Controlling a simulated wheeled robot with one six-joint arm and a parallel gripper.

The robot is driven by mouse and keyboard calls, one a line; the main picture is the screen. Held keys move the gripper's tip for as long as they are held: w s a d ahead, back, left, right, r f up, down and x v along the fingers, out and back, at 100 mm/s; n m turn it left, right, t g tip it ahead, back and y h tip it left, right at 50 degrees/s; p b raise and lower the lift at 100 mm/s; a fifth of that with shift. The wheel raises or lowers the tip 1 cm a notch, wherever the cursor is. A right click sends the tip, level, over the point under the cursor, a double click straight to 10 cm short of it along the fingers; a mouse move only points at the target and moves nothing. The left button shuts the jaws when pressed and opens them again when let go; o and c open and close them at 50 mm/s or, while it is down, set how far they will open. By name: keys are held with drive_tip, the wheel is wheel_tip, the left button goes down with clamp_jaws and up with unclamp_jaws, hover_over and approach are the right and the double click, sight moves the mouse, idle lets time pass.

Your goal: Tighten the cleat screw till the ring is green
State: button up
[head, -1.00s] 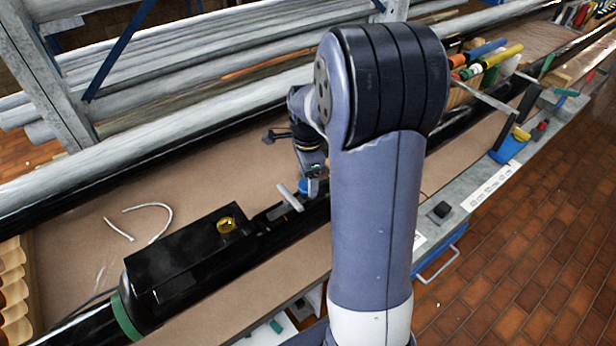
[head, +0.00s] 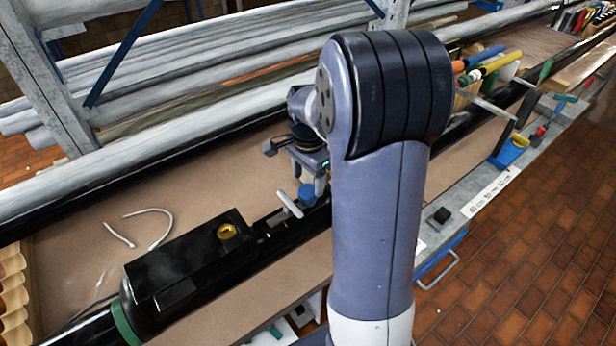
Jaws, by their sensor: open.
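A pale grey cleat (head: 290,204) stands on the black mast (head: 262,262), near the middle of the head view. A blue round piece (head: 307,194) sits just right of it; I cannot tell whether it is the screw's head. My gripper (head: 311,182) is open, pointing down over the blue piece. Whether its fingers touch that piece is unclear. My forearm partly hides the mast right of the gripper. The screw itself and any green on a ring cannot be made out. A yellow ring-like part (head: 228,232) sits on a black box (head: 186,262) to the left.
A white cord (head: 150,228) lies on the brown bench top (head: 85,225). Long grey tubes (head: 200,70) rest on a rack behind. Coloured-handled tools (head: 490,66) stand at the upper right. A small black block (head: 441,215) is on the grey bench edge. Tiled floor is open at right.

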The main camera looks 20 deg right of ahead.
sight(308, 191)
drive_tip(key=n, duration=0.4)
drive_tip(key=shift+r+n, duration=0.35)
drive_tip(key=shift+n, duration=0.05)
drive_tip(key=shift+n+b, duration=0.35)
drive_tip(key=shift+n, duration=0.85)
wheel_tip(308, 191, down, 7)
drive_tip(key=b, duration=0.5)
drive_tip(key=shift+b, duration=0.35)
drive_tip(key=shift+r, duration=0.3)
drive_tip(key=shift+c, duration=0.5)
drive_tip(key=c, duration=1)
